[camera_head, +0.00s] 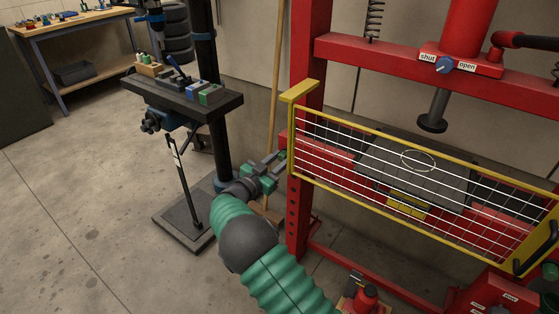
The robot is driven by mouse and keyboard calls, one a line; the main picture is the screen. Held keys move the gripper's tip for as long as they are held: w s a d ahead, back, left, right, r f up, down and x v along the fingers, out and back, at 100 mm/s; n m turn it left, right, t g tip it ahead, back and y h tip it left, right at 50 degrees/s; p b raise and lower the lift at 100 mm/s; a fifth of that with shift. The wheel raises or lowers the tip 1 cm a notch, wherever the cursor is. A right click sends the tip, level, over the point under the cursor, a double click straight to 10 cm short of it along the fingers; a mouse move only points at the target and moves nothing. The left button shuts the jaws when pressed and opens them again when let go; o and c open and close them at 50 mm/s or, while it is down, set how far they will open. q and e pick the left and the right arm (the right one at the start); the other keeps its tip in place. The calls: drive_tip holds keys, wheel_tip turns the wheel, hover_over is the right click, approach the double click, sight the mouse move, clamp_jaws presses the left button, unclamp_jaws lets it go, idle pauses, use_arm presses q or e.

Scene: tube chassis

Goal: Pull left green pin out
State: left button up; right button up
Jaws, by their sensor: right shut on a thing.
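My right gripper (276,165) reaches up to the left post (298,215) of the red press, at the outer side of that post. It is shut on the left green pin (283,155), of which only a small green part shows between the fingers and the post. The fingers hide most of the pin, so I cannot tell how deep it sits in the post. My left gripper is not in view.
A yellow-framed wire guard (420,158) spans the press front, right of my gripper. A drill press with a black table (183,98) stands to the left. A wooden handle (277,85) leans behind. The floor at left is clear.

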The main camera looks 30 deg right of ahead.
clamp_jaws()
drive_tip(key=shift+r, duration=0.1)
idle(0.8)
